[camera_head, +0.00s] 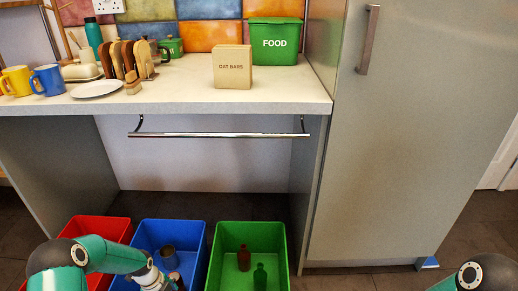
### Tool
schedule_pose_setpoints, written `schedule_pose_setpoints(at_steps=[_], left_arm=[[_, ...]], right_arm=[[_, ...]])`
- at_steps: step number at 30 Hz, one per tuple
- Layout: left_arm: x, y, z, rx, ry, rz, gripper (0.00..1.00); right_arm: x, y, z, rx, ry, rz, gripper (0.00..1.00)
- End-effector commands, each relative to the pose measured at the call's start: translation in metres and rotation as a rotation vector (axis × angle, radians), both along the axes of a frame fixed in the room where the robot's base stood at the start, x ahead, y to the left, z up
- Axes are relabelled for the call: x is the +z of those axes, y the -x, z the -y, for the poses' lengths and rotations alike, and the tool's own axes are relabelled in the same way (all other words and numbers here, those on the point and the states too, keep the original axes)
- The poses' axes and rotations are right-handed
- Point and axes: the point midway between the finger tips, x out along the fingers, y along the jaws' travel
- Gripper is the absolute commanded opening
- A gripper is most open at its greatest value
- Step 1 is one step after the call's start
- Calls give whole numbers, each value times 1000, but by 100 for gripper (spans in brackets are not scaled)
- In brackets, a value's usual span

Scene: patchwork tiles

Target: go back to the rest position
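My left arm (112,256) comes in from the lower left and reaches over the red and blue bins. Its wrist (150,279) runs out of the bottom edge over the blue bin, and its gripper fingers do not show. Only a dark joint and a bit of green of my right arm (484,274) show in the bottom right corner. My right gripper is out of the picture.
Red (112,224), blue (178,226) and green (251,229) bins stand under the counter (190,98). A grey can (168,257) is in the blue bin; bottles (244,258) are in the green one. An oat bars box (232,68) and green food bin (272,42) stand on the counter.

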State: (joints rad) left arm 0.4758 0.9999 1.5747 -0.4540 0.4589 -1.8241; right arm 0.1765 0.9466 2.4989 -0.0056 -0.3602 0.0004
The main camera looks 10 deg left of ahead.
Motion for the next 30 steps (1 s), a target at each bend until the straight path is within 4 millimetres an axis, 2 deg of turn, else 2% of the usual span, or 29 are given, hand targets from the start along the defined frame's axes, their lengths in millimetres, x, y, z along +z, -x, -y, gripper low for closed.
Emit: schedule_pose_setpoints(at_steps=[8, 12, 16, 21, 30], left_arm=[[-29, 27, 83, 388, 131, -46, 85], [-44, 56, 136, 703, 209, -117, 85], [-51, 90, 178, 1029, 260, -204, 85], [-55, 127, 208, 1358, 278, -295, 85], [-56, 178, 233, 1760, 260, -397, 85]], right_arm=[[-24, 0, 0, 0, 0, 0, 98], [-41, 0, 0, 0, 0, 0, 98], [-55, 0, 0, 0, 0, 0, 98], [-67, 0, 0, 0, 0, 0, 98], [-83, 0, 0, 0, 0, 0, 98]])
